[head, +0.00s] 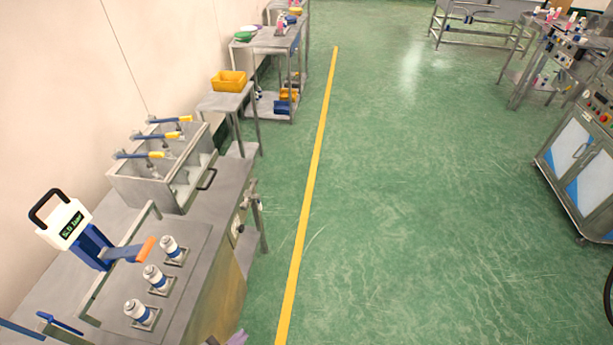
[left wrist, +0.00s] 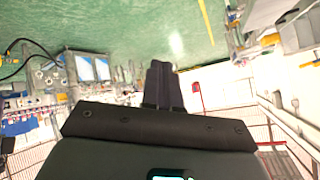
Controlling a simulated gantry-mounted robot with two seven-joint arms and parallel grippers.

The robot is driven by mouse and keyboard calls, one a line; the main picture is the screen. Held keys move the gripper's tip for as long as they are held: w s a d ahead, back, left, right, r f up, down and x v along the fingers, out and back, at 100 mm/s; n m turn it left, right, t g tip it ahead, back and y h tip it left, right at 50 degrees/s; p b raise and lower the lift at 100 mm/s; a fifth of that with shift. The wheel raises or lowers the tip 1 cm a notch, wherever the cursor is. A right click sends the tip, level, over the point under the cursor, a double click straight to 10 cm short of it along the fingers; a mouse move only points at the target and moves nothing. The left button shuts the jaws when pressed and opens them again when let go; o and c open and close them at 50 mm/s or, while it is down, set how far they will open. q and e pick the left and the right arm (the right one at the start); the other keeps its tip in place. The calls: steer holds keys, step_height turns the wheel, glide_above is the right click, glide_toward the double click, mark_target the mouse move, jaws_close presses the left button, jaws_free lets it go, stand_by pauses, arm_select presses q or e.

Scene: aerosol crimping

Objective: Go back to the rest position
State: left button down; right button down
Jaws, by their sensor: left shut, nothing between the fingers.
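My left gripper (left wrist: 162,85) shows in the left wrist view with its two dark fingers together and nothing between them. It points out over the room, apart from any object. In the head view, only a small purplish-grey piece shows at the bottom edge beside the bench; I cannot tell whether it is part of a gripper. My right gripper is not in view. The crimping tool (head: 90,240), blue and white with an orange-tipped lever, stands on the bench. Three white-and-blue cans (head: 154,278) stand upright in small square holders in front of it.
A metal bench (head: 225,185) runs along the left wall. It carries a steel basin (head: 150,185) with yellow-tipped blue levers. Beyond stand a yellow bin (head: 229,81) and shelves. The green floor right of the yellow line (head: 311,180) is clear up to a cabinet (head: 580,150).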

arm_select(q)
steer(key=s+a+f+n+g+y, duration=0.3)
steer(key=s+a+n+g, duration=0.2)
steer(key=s+n+g, duration=0.15)
steer(key=w+p+v, duration=0.2)
steer(key=p+v, duration=1.3)
steer(key=shift+w+d+r+n, duration=0.25)
steer(key=shift+d+r+n, duration=0.1)
steer(key=shift+r+n, duration=0.15)
steer(key=shift+t, duration=0.25)
stand_by(0.6)
